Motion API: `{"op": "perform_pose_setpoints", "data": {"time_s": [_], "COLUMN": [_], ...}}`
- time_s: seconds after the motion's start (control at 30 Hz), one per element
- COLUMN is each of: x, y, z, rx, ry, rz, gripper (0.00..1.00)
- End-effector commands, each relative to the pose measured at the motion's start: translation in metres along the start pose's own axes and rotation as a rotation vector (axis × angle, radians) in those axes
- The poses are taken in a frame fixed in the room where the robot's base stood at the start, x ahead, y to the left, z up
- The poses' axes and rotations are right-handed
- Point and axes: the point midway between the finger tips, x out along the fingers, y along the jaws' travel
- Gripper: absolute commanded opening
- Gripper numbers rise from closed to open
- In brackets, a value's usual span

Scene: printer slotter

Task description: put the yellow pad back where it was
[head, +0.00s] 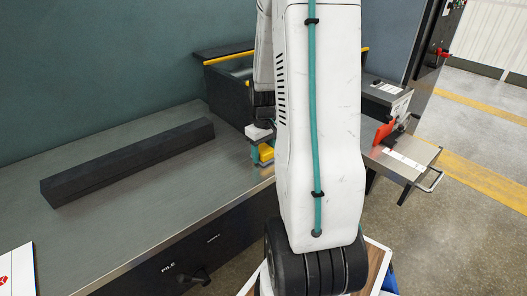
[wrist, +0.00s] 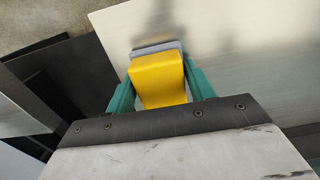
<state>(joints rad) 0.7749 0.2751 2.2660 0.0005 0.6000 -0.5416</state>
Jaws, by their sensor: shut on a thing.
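The yellow pad (wrist: 162,82) sits between the two teal fingers of my gripper (wrist: 161,85) in the wrist view. My gripper is shut on it. A grey-blue layer shows along the far edge of the pad. In the head view, the yellow pad (head: 265,153) shows just left of my white arm, low over the worktop near its front edge. My gripper (head: 258,153) there is partly hidden by my arm. I cannot tell whether the pad touches the worktop.
The grey worktop (head: 150,165) has a long black bar (head: 130,160) lying across it. A dark box with yellow edging (head: 228,72) stands behind my gripper. At the right is a tray (head: 405,155) with a red-orange part (head: 384,131). The worktop's front middle is clear.

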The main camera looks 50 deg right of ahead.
Motion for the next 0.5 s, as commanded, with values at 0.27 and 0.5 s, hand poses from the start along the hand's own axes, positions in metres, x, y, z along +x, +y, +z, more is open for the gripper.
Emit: {"op": "perform_pose_setpoints", "data": {"time_s": [0.27,0.5], "x": [0.0031,0.0029], "y": [0.0010,0.0009], "z": [0.0005,0.0005], "rx": [0.002,0.002], "ry": [0.000,0.000], "rz": [0.000,0.000], "gripper": [0.73,0.76]}}
